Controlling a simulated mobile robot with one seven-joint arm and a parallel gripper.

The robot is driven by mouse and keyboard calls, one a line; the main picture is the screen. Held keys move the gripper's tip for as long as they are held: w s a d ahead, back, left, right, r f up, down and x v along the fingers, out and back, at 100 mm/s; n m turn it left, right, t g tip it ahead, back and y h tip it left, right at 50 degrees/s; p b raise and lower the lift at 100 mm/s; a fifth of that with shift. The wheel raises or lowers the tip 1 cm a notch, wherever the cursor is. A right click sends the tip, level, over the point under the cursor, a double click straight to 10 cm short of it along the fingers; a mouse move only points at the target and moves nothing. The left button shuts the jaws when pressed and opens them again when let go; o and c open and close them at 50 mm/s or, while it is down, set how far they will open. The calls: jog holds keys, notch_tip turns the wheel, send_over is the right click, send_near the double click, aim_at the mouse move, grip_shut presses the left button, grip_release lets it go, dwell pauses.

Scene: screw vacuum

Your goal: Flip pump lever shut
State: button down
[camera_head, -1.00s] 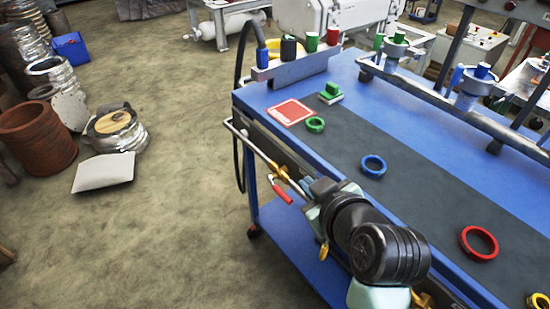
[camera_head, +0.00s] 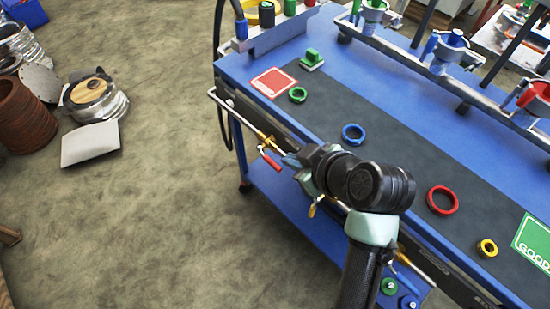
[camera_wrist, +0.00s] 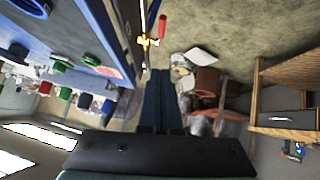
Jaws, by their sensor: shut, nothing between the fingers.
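A red lever (camera_head: 271,160) sits on a brass valve (camera_head: 263,139) on the pipe along the cart's near side. In the head view it hangs out from the pipe, slanting down to the right. A yellow lever (camera_head: 313,208) and a blue lever (camera_head: 401,278) are farther along the same side. Which one is the pump lever is not marked. My gripper (camera_head: 290,160) is shut and empty, just right of the red lever and apart from it. In the wrist view the red lever (camera_wrist: 162,27) and its brass valve (camera_wrist: 148,42) lie beyond my closed fingertips (camera_wrist: 160,72).
The blue cart (camera_head: 250,190) has a dark mat with blue (camera_head: 353,133), red (camera_head: 442,200), green (camera_head: 298,95) and yellow (camera_head: 487,248) rings. A metal rack (camera_head: 400,55) stands along its back.

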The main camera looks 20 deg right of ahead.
jog(key=b, duration=0.2)
send_over(269, 160)
jog(key=s, duration=0.3)
notch_tip(269, 160, down, 7)
notch_tip(269, 160, down, 3)
jog(key=shift+d+r, duration=0.1)
jog(key=shift+r, duration=0.05)
jog(key=shift+d+f, duration=0.15)
jog(key=shift+f, duration=0.45)
jog(key=shift+w+b, duration=0.1)
jog(key=shift+b, duration=0.2)
